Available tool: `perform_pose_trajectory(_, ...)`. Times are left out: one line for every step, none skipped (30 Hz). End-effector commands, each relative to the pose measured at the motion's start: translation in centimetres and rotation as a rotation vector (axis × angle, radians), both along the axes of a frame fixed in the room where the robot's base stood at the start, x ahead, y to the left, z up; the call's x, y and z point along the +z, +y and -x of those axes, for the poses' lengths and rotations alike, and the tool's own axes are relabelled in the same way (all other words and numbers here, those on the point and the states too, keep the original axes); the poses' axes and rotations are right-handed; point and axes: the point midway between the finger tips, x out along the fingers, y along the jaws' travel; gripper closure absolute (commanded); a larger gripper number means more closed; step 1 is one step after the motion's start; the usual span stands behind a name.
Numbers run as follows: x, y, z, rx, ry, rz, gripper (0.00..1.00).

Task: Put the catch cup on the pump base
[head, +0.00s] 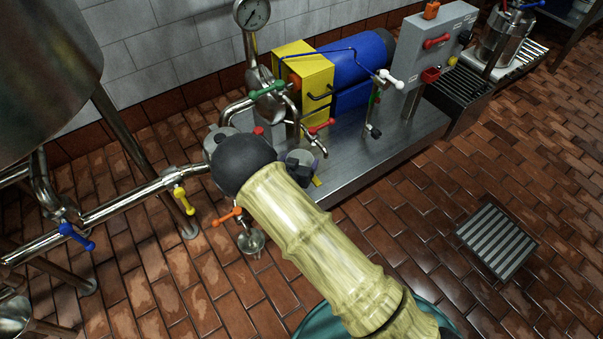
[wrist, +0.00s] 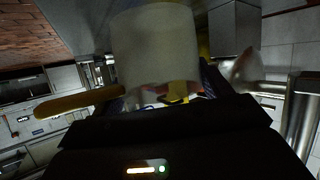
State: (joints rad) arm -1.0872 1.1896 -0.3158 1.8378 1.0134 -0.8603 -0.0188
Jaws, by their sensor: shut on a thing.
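A pale, cylindrical cup (wrist: 155,45) fills the upper middle of the wrist view; I take it to be the catch cup. My gripper (wrist: 160,95) is shut on it, with the dark jaws at its near end. In the head view my gripper (head: 300,168) is a dark shape beyond the black wrist joint, over the near left end of the pump base.
A blue motor (head: 365,65) with a yellow housing (head: 303,70) stands on the base. Pipes with coloured valve handles and a gauge (head: 252,14) crowd its left end. A floor drain (head: 497,241) lies right.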

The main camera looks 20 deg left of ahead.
Motion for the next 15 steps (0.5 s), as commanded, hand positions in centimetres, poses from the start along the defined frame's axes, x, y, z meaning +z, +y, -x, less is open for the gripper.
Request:
perform_pose_trajectory(-0.6,0.3,0.1,0.005,-0.001,-0.001,0.45)
perform_pose_trajectory(-0.7,0.4,0.2,0.006,-0.002,-0.001,0.45)
perform_pose_trajectory(-0.6,0.4,0.2,0.007,-0.002,-0.002,0.45)
perform_pose_trajectory(-0.5,0.5,0.2,0.008,-0.002,-0.002,0.45)
perform_pose_trajectory(-0.5,0.5,0.2,0.008,-0.002,-0.002,0.45)
perform_pose_trajectory(-0.5,0.5,0.3,0.008,-0.002,-0.002,0.45)
perform_pose_trajectory(-0.5,0.5,0.3,0.009,-0.001,-0.002,0.45)
perform_pose_trajectory(-0.5,0.5,0.3,0.009,-0.001,-0.002,0.45)
perform_pose_trajectory(-0.5,0.5,0.3,0.009,-0.001,-0.002,0.45)
perform_pose_trajectory(-0.5,0.6,0.3,0.009,-0.001,-0.002,0.45)
perform_pose_trajectory(-0.7,0.6,0.3,0.009,0.0,-0.002,0.45)
perform_pose_trajectory(-1.0,0.5,0.3,0.01,0.0,-0.001,0.45)
perform_pose_trajectory(-1.4,0.5,0.3,0.009,0.0,0.0,0.45)
perform_pose_trajectory(-1.8,0.4,0.2,0.007,-0.001,-0.001,0.45)
perform_pose_trajectory(-2.5,0.3,0.2,0.006,-0.001,0.0,0.45)
